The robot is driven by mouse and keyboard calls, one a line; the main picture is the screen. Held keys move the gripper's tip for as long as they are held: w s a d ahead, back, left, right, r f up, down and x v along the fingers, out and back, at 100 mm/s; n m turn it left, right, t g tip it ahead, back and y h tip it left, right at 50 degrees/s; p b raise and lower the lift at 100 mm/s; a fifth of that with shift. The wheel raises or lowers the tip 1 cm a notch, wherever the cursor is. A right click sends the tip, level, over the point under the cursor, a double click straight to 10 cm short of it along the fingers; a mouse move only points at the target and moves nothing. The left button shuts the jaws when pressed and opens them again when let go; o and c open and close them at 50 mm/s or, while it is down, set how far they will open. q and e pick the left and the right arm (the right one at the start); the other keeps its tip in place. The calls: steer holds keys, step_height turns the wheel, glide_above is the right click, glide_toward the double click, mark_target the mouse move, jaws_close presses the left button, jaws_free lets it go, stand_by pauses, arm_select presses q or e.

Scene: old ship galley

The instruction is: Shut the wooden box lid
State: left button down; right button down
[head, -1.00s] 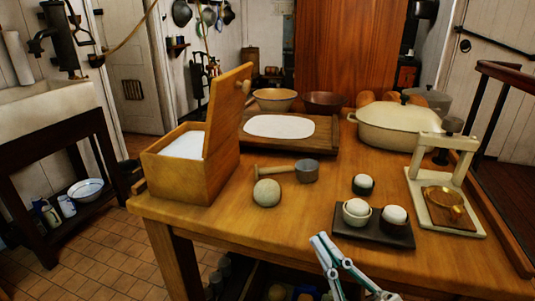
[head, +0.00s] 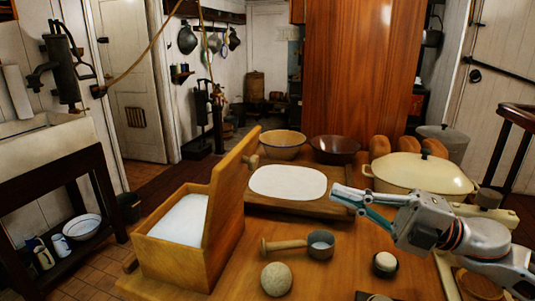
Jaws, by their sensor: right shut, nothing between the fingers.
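The wooden box (head: 167,262) stands at the left of the table with white contents (head: 182,221) showing inside. Its lid (head: 229,195) is open, standing up steeply along the box's right side and leaning a little right. A small round knob (head: 251,160) shows on the lid's right face. My right gripper (head: 342,199) is shut and empty. It points left, above the table to the right of the lid, clearly apart from it. My left gripper is not in view.
A cream casserole (head: 420,174) stands near my right arm.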

steer(key=p, duration=0.2)
glide_toward(257, 163)
steer(key=x, duration=0.5)
steer(key=shift+a, duration=0.1)
steer(key=shift+x, duration=0.85)
steer(key=shift+f, duration=0.1)
